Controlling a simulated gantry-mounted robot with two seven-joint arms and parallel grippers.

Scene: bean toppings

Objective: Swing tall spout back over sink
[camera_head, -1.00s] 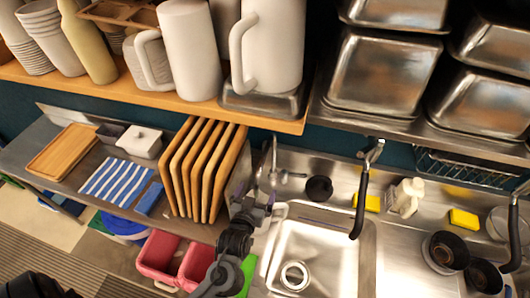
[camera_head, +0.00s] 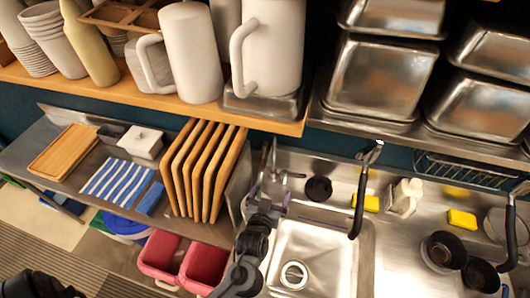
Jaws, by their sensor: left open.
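A thin, tall metal spout (camera_head: 273,157) stands upright behind the left end of the sink (camera_head: 315,250), with a small tap handle beside it. A second spout (camera_head: 361,190), with a black sleeve, rises at the back and hangs down by the sink's right edge. My left gripper (camera_head: 268,202) is open and empty at the sink's left edge, just in front of the thin spout. Its fingers point up toward that spout. I cannot tell whether they touch it.
Upright wooden boards (camera_head: 205,170) stand close left of my left gripper. A black round item (camera_head: 318,189), yellow sponges (camera_head: 461,219) and a white bottle (camera_head: 405,197) sit around the sink. A shelf with white pitchers (camera_head: 271,50) overhangs behind. The basin is clear.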

